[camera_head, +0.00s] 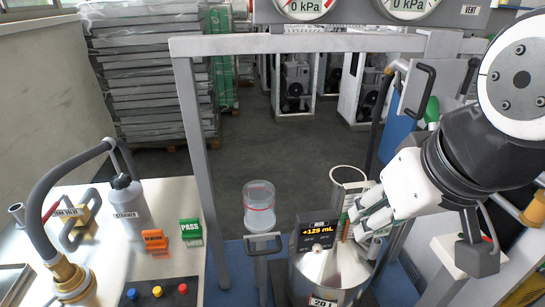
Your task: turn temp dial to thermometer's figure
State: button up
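I cannot make out a temp dial or a thermometer with a readable temperature. My gripper (362,211) is at the right of centre, beside a dark display (317,232) that reads "+125 mL". The display stands at the top of a shiny steel vessel (330,268) with a "20 L" label. The gripper's pale fingers point left, over the vessel's right side. They hide what is behind them, and I cannot tell if they touch or hold anything. A small orange-brown upright piece (344,226) shows just left of the fingers.
A clear cylinder (259,205) with a red ring stands left of the display. A grey frame (197,140) spans the work area. Two kPa gauges (305,7) hang above.

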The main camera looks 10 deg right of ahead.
aim_at(318, 249)
jog(key=l, duration=0.5)
jog(key=i+l, duration=0.1)
jog(key=l, duration=0.4)
jog(key=k+j+z, duration=0.15)
jog(key=j, duration=0.15)
jog(key=k+j+z, duration=0.15)
jog(key=i+l+u, duration=0.25)
jog(key=k+j+z, duration=0.1)
jog(key=j, duration=0.4)
jog(key=k+j+z, duration=0.15)
jog(key=j, duration=0.3)
jog(key=k+j+z, duration=0.1)
jog(key=k+j, duration=0.25)
jog(key=k+j+z, duration=0.15)
jog(key=j, duration=0.4)
jog(key=k+j+z, duration=0.1)
jog(key=k+j, duration=0.2)
jog(key=j, duration=0.1)
